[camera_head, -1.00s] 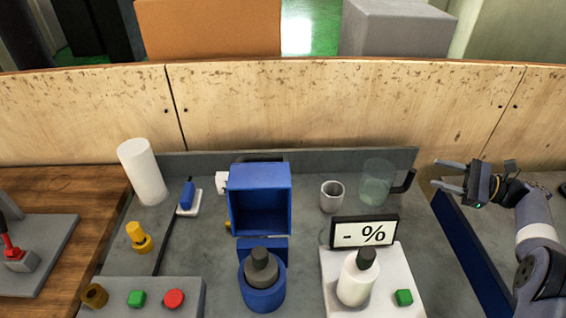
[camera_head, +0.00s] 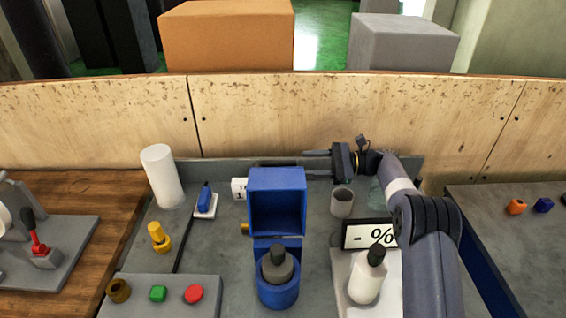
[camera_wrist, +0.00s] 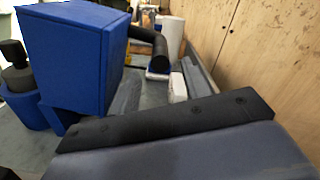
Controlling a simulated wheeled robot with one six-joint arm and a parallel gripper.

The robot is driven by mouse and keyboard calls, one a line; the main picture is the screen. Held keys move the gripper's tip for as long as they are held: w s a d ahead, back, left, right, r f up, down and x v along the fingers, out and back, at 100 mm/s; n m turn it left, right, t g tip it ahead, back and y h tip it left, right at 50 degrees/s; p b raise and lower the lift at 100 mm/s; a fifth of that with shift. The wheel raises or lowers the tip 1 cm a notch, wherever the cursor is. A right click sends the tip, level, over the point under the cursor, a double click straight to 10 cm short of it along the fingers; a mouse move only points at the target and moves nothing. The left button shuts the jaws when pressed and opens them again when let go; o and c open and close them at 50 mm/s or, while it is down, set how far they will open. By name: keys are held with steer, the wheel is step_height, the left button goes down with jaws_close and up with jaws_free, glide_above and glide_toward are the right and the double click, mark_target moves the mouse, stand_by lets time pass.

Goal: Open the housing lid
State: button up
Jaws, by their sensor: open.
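The blue housing (camera_head: 277,176) stands mid-table in the head view, with a dark hollow facing me. It fills the upper left of the wrist view (camera_wrist: 70,60). I cannot tell a separate lid from the blue box. A black curved handle (camera_wrist: 150,37) sticks out from its far side in the wrist view; in the head view only a dark bar shows behind the box's top. My gripper (camera_head: 308,162) is open and empty, with its fingers pointing left, behind and just right of the housing's top edge. One large finger crosses the wrist view's foreground.
A blue holder (camera_head: 277,295) with a grey-black bottle stands in front of the housing. A grey cup (camera_head: 342,203) stands below my wrist. A display sign (camera_head: 368,236) and a white bottle (camera_head: 367,282) are at right. The wooden wall (camera_head: 300,115) lies close behind.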

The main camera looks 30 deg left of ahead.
mark_target(289, 164)
steer(key=p+x, duration=0.1)
steer(key=x, duration=0.5)
steer(key=shift+s+a, duration=0.15)
steer(key=shift+a, duration=0.2)
jaws_close()
